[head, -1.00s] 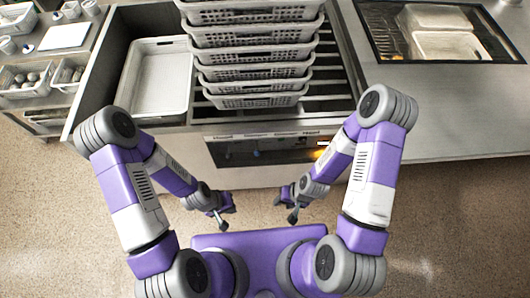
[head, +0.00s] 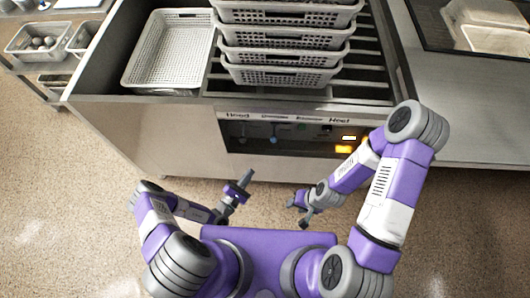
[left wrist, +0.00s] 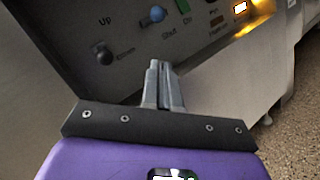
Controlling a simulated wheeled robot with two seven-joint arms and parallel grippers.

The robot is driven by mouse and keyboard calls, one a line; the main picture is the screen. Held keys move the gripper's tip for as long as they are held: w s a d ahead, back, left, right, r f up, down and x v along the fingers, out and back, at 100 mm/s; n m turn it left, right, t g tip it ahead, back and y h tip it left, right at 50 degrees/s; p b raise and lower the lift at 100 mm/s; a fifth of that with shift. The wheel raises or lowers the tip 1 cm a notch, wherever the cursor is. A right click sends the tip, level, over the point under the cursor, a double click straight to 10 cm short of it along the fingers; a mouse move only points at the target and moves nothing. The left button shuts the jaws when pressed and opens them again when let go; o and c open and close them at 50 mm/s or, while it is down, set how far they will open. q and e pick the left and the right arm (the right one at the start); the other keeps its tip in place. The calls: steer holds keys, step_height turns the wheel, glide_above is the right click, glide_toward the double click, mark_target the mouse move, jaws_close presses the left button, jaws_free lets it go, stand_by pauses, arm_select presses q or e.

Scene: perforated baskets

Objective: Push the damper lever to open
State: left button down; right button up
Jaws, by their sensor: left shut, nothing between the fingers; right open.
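The control panel (head: 295,137) is on the front of the grey unit. A blue knob (head: 273,139) on it also shows in the left wrist view (left wrist: 157,13), with a label that seems to read "Shut" beside it. A black knob (left wrist: 103,57) sits lower left, with "UP" above it. I cannot tell for sure which is the damper lever. My left gripper (head: 246,176) is shut and empty, pointing towards the panel, below the blue knob and apart from it in the head view. Its fingertips (left wrist: 157,65) show in the wrist view. My right gripper (head: 304,217) is open and low, away from the panel.
Stacked perforated baskets (head: 285,55) stand on the slatted top, beside a white basket (head: 168,50). Lit orange indicators (head: 345,149) are at the panel's right. A steel counter (head: 475,125) is at the right. Open floor (head: 100,215) lies at the left.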

arm_select(q)
steer(key=y, duration=0.1)
steer(key=b, duration=0.3)
glide_toward(274, 132)
steer(key=shift+w+d+f, duration=0.7)
steer(key=shift+w+d, duration=0.2)
steer(key=shift+w, duration=0.4)
steer(key=shift+n+p, duration=0.3)
